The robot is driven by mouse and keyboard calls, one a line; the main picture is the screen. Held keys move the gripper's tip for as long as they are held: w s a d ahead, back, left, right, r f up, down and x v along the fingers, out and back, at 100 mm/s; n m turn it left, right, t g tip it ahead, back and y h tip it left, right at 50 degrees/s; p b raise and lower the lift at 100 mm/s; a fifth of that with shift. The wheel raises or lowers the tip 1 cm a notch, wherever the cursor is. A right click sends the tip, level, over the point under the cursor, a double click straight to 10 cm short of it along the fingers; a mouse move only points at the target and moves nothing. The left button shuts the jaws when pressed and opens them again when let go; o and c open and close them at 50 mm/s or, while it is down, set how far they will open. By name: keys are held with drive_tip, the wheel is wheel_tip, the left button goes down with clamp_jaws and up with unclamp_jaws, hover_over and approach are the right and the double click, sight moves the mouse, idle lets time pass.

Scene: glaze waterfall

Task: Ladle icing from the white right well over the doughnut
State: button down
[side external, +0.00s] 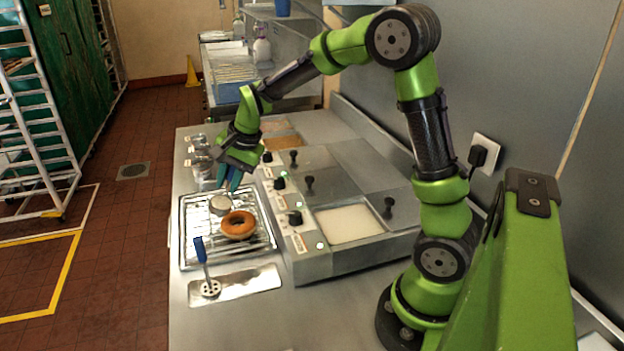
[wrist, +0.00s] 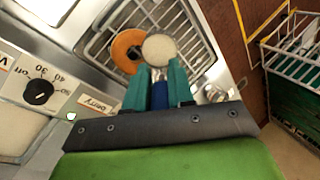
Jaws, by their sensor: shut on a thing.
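The ring doughnut (side external: 238,225) lies on a wire rack in a steel tray (side external: 186,255); its visible top is plain brown. My gripper (side external: 234,180) is above the tray's far part, its teal fingers shut on the blue handle (wrist: 159,91) of a ladle. The ladle's round bowl (side external: 222,204) is just beyond and left of the doughnut. In the wrist view the bowl (wrist: 159,50) looks full of pale icing and overlaps the right edge of the doughnut (wrist: 124,52). I cannot tell its height over the rack. The white right well (side external: 348,222) is open.
A blue-handled slotted tool (side external: 209,287) rests on a steel plate (side external: 262,279) in front of the tray. The warmer (side external: 330,263) with knobs and black-knobbed lids stands right of the tray. Glass jars (side external: 199,160) stand behind the tray. The front counter is clear.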

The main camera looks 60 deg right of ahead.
drive_tip(key=d+t, duration=0.1)
drive_tip(key=t, duration=0.2)
drive_tip(key=s+d+f+t+y, duration=0.1)
drive_tip(key=t, duration=0.2)
drive_tip(key=s+d+f+t+y, duration=0.1)
drive_tip(key=d+t, duration=0.1)
drive_tip(key=t, duration=0.1)
drive_tip(key=shift+d+f, duration=0.1)
drive_tip(key=shift+f, duration=0.1)
idle(1.8)
drive_tip(key=shift+t+y, duration=0.3)
idle(0.4)
